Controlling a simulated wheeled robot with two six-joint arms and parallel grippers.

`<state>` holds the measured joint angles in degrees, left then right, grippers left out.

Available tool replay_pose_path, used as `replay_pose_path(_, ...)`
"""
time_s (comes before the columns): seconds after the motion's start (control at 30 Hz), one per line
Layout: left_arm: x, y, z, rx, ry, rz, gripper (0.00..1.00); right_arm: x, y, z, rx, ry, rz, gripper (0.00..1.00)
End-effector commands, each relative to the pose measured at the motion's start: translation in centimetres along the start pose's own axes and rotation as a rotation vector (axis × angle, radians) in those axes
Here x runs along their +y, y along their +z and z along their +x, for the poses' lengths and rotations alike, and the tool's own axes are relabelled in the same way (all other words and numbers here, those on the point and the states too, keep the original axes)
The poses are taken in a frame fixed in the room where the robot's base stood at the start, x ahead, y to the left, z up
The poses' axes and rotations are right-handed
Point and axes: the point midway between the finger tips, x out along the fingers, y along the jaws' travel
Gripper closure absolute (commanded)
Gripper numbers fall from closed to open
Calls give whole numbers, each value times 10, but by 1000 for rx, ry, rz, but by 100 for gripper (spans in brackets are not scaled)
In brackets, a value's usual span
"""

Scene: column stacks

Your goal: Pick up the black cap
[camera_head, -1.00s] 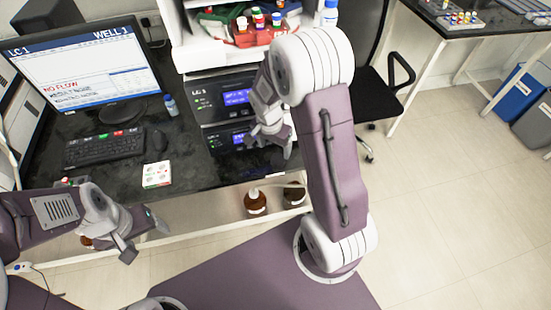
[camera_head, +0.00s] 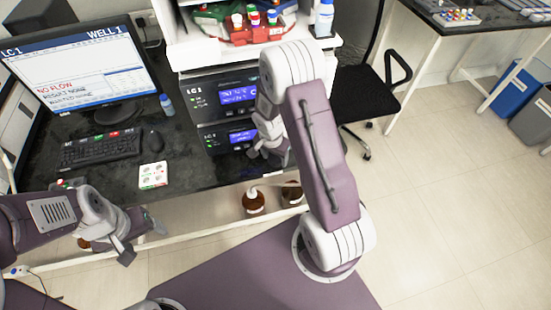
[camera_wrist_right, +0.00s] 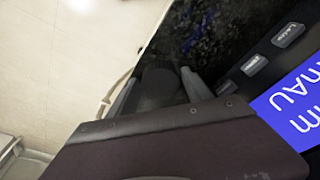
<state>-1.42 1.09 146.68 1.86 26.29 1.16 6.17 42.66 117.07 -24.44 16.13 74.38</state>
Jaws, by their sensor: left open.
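I cannot pick out the black cap for certain. In the right wrist view a dark rounded shape (camera_wrist_right: 160,85) lies between the fingers of my right gripper (camera_wrist_right: 158,98), blurred against the dark counter. I cannot tell whether it is the cap or is gripped. In the head view my right gripper (camera_head: 268,153) hangs in front of the LC 1 instrument (camera_head: 205,105), partly hidden by its own arm. My left gripper (camera_head: 143,240) is open and empty, low at the counter's front edge.
A monitor (camera_head: 85,75), a keyboard (camera_head: 100,149) and a white card (camera_head: 153,175) are on the dark counter (camera_head: 190,178). Brown bottles (camera_head: 253,203) stand below.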

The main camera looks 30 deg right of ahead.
Motion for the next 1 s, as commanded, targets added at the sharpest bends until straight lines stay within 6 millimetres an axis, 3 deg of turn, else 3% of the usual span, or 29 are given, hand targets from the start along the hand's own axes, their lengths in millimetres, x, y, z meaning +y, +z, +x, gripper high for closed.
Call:
replay_pose_path(0.03,0,0,0,0,0,0,26,0,0,0,0,0,0,59)
replay_pose_path(0.13,0,0,0,0,0,0,26,0,0,0,0,0,0,87)
replay_pose_path(0.2,0,0,0,0,0,0,26,0,0,0,0,0,0,95)
replay_pose_path(0.47,0,0,-1,0,0,0,26,0,-1,-6,1,0,0,96)
replay_pose_path(0.7,0,-1,-8,0,0,0,26,-1,-8,-45,3,-2,1,96)
replay_pose_path(1.0,0,-1,-7,0,0,0,26,72,1,-87,2,1,5,96)
